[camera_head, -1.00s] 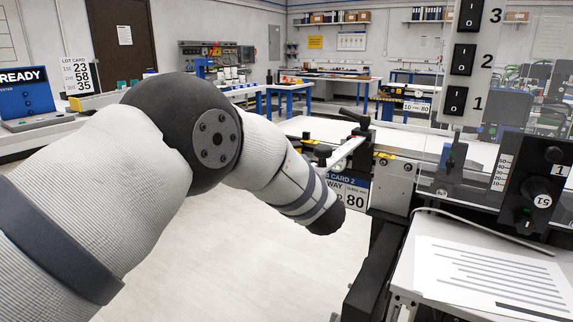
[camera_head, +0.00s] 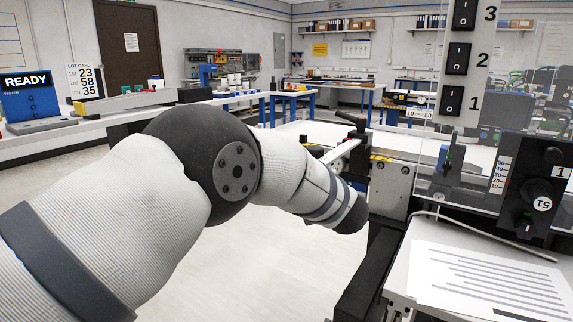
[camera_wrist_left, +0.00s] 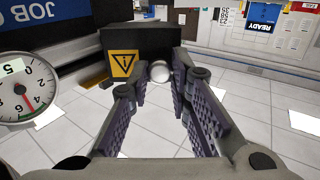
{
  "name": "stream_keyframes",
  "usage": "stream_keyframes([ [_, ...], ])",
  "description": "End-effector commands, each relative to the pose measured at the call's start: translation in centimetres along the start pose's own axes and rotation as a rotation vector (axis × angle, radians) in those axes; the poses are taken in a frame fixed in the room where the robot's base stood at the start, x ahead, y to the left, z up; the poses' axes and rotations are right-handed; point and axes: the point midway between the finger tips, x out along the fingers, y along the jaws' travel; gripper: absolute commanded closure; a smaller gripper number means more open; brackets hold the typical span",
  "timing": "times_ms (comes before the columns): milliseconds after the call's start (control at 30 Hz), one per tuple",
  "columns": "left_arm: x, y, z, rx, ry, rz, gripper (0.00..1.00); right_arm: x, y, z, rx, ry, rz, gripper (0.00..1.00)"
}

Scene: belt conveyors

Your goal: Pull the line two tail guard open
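In the left wrist view, a black box-shaped guard (camera_wrist_left: 118,40) with a yellow warning label (camera_wrist_left: 123,64) lies ahead of my left gripper (camera_wrist_left: 159,78). A pale round knob (camera_wrist_left: 160,71) shows at the guard's lower right, between the two purple-padded fingertips. The fingers are open, with a visible gap on both sides of the knob; I cannot tell how deep it sits between them. In the head view my left arm reaches toward the near end of a conveyor (camera_head: 392,178), and its gripper is hidden. My right gripper is out of view.
A gauge (camera_wrist_left: 22,92) is at the wrist view's left edge. In the head view, a clear panel with switches (camera_head: 456,58) and a dial unit (camera_head: 538,190) stand right of the conveyor, above a printed sheet (camera_head: 490,280). Open floor (camera_head: 250,270) lies below my arm.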

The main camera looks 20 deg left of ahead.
Motion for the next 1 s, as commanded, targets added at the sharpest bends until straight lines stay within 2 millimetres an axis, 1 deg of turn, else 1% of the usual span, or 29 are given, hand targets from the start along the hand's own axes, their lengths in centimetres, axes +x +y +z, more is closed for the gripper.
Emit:
stream_keyframes([
  [33, 0.0, -0.1, 0.0, 0.0, -0.001, -0.001, 0.72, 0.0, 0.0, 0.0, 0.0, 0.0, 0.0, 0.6],
  [67, 0.0, -0.1, 0.0, 0.0, -0.001, -0.001, 0.66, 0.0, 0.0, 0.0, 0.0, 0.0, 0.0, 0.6],
  [100, 0.0, 0.0, 0.0, 0.0, -0.001, -0.001, 0.61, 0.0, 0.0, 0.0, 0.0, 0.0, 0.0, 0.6],
  [367, 0.0, 0.0, 0.0, 0.0, 0.0, 0.0, 0.61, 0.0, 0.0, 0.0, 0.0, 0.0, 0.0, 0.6],
  [433, -0.5, 0.0, 0.0, 0.0, -0.001, 0.001, 0.61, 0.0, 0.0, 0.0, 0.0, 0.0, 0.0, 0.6],
  [467, -1.0, 0.1, 0.0, 0.0, -0.001, 0.001, 0.61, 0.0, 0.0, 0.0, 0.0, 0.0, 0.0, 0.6],
  [567, -3.3, 0.1, 0.0, 0.003, 0.001, 0.004, 0.61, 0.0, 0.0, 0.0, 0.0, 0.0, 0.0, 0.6],
  [700, -7.3, 0.1, 0.0, 0.003, 0.001, 0.003, 0.61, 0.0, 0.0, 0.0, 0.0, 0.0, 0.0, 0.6],
  [800, -9.6, 0.0, 0.0, 0.002, 0.0, 0.002, 0.61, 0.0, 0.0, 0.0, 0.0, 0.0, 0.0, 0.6],
  [900, -11.1, 0.0, 0.0, 0.0, 0.0, 0.001, 0.61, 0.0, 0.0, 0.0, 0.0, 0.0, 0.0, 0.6],
  [1000, -11.8, -0.1, 0.0, 0.0, 0.001, -0.001, 0.61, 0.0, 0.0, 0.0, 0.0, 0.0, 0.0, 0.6],
])
